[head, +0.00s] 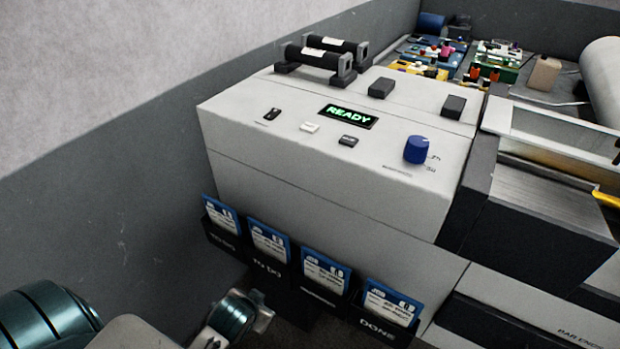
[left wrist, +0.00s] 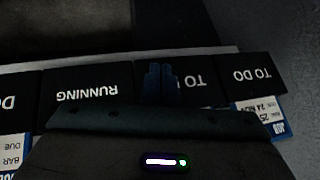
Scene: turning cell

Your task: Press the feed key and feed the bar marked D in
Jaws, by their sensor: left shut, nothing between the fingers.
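The machine's grey top panel (head: 240,105) carries a green READY display (head: 348,117), a white key (head: 310,128), a dark key (head: 348,141), a small black switch (head: 272,114) and a blue knob (head: 416,150). Their lettering is too small to tell which is the feed key. No bar marked D can be made out; a yellow piece (head: 606,198) shows at the right edge. My left gripper (left wrist: 160,82) is shut and empty in the left wrist view, over the card pockets. In the head view my left arm is low at the left, beside the machine's front. My right gripper is not in view.
Black pockets with blue-edged cards (head: 325,271) line the machine's front, including TO DO, RUNNING (left wrist: 93,95) and DONE (head: 384,327). Two black rollers (head: 318,60) sit on top. A lidded channel (head: 545,205) is at the right, with cluttered trays (head: 428,50) behind.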

